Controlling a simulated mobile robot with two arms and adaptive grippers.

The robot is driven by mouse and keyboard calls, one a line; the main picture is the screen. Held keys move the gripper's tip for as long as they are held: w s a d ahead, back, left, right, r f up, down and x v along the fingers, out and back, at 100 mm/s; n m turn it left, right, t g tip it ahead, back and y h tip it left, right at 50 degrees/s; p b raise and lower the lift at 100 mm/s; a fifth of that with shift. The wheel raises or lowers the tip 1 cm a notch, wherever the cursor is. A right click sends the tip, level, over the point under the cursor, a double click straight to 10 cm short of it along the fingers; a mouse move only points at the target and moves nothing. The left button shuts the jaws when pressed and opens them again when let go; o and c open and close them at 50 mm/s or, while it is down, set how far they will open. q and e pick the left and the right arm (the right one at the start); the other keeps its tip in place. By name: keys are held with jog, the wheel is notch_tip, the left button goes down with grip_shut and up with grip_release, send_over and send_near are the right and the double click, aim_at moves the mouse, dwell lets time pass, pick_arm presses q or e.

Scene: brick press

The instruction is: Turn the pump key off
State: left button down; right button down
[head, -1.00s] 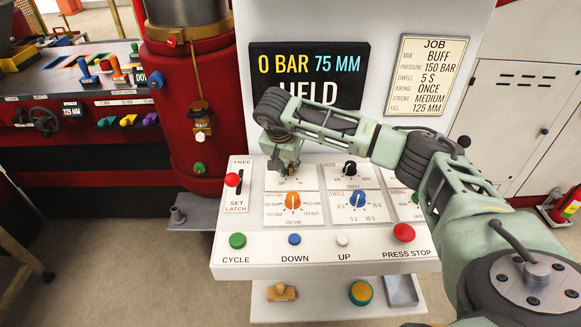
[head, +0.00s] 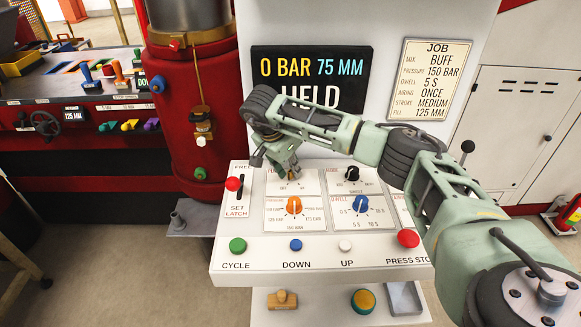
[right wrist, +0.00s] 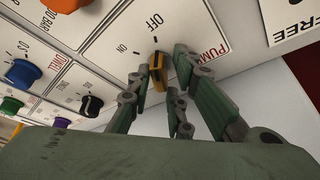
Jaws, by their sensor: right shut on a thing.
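The pump key (right wrist: 158,72) is a yellow and black knob on a white panel marked PUMP, ON and OFF, in the right wrist view. Its long side lies roughly in line with the word OFF. My right gripper (right wrist: 163,92) is shut on the key, with fingers on both sides of it. In the head view my right gripper (head: 286,172) is tilted over the upper left square of the control panel (head: 222,235) and hides most of the key. My left gripper is not in view.
Below the key are an orange dial (head: 294,206) and a blue dial (head: 361,204). A black knob (head: 352,174) is to the right. A red-topped lever (head: 233,184) stands close on the left. The display (head: 310,78) reads 0 BAR, 75 MM, HELD.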

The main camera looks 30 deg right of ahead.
jog(key=shift+s+d+f, duration=0.15)
jog(key=shift+s, duration=0.05)
jog(key=c, duration=1.9)
grip_release()
jog(key=shift+o, duration=0.4)
jog(key=shift+s, duration=0.1)
jog(key=shift+r, duration=0.25)
jog(key=shift+a+r, duration=0.2)
jog(key=shift+r, duration=0.15)
jog(key=w+v, duration=0.1)
jog(key=v, duration=1)
jog(key=shift+s, duration=0.45)
jog(key=shift+f, duration=0.1)
